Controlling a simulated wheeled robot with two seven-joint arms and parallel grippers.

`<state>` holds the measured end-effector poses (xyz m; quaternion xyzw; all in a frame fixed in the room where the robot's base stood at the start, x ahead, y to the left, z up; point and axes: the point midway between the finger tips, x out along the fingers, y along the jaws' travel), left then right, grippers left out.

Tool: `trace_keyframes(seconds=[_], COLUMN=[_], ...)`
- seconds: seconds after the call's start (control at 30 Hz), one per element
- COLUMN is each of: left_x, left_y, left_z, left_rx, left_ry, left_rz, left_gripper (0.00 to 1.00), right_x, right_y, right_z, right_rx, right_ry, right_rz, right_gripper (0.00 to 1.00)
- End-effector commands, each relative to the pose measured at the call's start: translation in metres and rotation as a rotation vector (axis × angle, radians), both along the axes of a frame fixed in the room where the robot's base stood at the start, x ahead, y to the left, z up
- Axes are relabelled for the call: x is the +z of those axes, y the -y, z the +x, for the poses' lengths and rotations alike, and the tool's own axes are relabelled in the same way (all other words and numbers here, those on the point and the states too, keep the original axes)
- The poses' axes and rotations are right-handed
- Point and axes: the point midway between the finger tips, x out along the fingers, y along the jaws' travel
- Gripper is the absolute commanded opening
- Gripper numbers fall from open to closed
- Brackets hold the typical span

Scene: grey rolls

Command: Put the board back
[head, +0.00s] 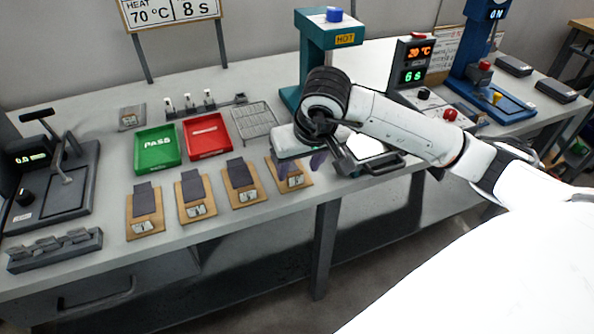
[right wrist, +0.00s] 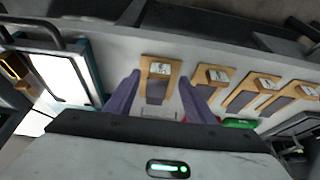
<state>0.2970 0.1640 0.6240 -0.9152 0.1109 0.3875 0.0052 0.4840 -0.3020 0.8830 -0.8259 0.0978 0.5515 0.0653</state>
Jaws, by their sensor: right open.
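Several small wooden boards lie in a row along the front of the bench, each with a dark strip and a pale numbered tag. In the head view they are a first board (head: 145,228), a second (head: 195,211), a third (head: 244,198) and the rightmost one (head: 302,181). My right gripper (head: 299,163) is open over the rightmost board and partly hides it. In the right wrist view this board (right wrist: 173,68) shows between the two purple fingers, with nothing visibly gripped. I cannot tell whether the fingers touch it. My left gripper is out of view.
Behind the boards are a green PASS tray (head: 157,163), a red tray (head: 207,152) and a wire rack (head: 254,120). A teal HOT press (head: 318,35) stands behind my right arm. A grey lever device (head: 55,185) is at the left, a blue press (head: 490,85) at the right.

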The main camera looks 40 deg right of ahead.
Motion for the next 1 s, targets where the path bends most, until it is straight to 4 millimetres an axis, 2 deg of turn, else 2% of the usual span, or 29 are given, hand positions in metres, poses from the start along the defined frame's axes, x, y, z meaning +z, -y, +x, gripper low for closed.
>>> trace_keyframes(seconds=[0.03, 0.2, 0.4, 0.57, 1.0], left_x=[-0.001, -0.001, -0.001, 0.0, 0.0], left_y=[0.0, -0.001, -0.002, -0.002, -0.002], left_z=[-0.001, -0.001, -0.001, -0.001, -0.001], left_rx=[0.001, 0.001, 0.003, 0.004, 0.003], left_ry=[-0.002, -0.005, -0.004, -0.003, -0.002], left_rz=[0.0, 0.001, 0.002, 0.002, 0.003], left_gripper=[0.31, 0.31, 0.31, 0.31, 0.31], right_x=[0.013, 0.047, 0.072, 0.079, 0.079], right_y=[-0.001, -0.004, -0.007, -0.008, -0.008], right_z=[-0.003, -0.017, -0.028, -0.032, -0.032], right_rx=[0.002, 0.001, 0.0, -0.001, -0.001], right_ry=[0.007, 0.006, 0.003, 0.001, 0.0], right_rz=[-0.001, -0.001, -0.001, 0.0, 0.0], right_gripper=[0.49, 0.49, 0.49, 0.49, 0.49])
